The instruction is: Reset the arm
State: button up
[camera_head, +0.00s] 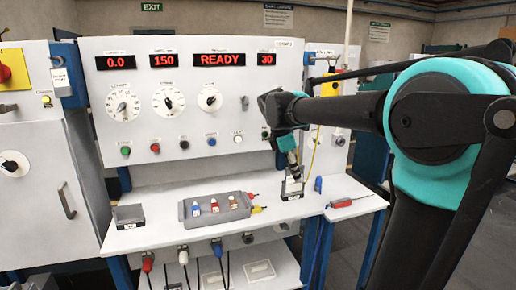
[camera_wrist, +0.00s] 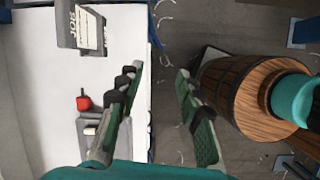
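My arm reaches in from the right of the head view, in front of the panel. My gripper (camera_head: 287,146) hangs at the arm's end, above the right part of the white shelf (camera_head: 155,235). In the wrist view the two green-padded fingers of my gripper (camera_wrist: 158,85) stand well apart with nothing between them. One finger is over the shelf side, the other over the floor side. A small dark box (camera_head: 292,187) stands below the gripper in the head view. A box with a printed label (camera_wrist: 80,30) shows at the top of the wrist view.
A grey tray (camera_head: 187,212) with several small coloured items lies mid-shelf. An open grey box (camera_head: 129,224) stands left of it. A red-handled tool (camera_head: 342,203) lies at the right. A wooden barrel-like object (camera_wrist: 222,88) stands right of my fingers in the wrist view.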

jog(key=s+d+f+m+t+y, duration=0.1)
jog(key=s+d+f+m+y, duration=0.1)
jog(key=s+f+m, duration=0.7)
jog(key=s+d+f+m+t+y, duration=0.1)
jog(key=s+d+f+m, duration=0.4)
jog(key=s+f+m, duration=0.4)
notch_tip(320, 180, down, 7)
jog(key=shift+s+r+m+t+y, duration=0.2)
jog(key=shift+s+m+t+y, duration=0.1)
jog(key=shift+y, duration=0.1)
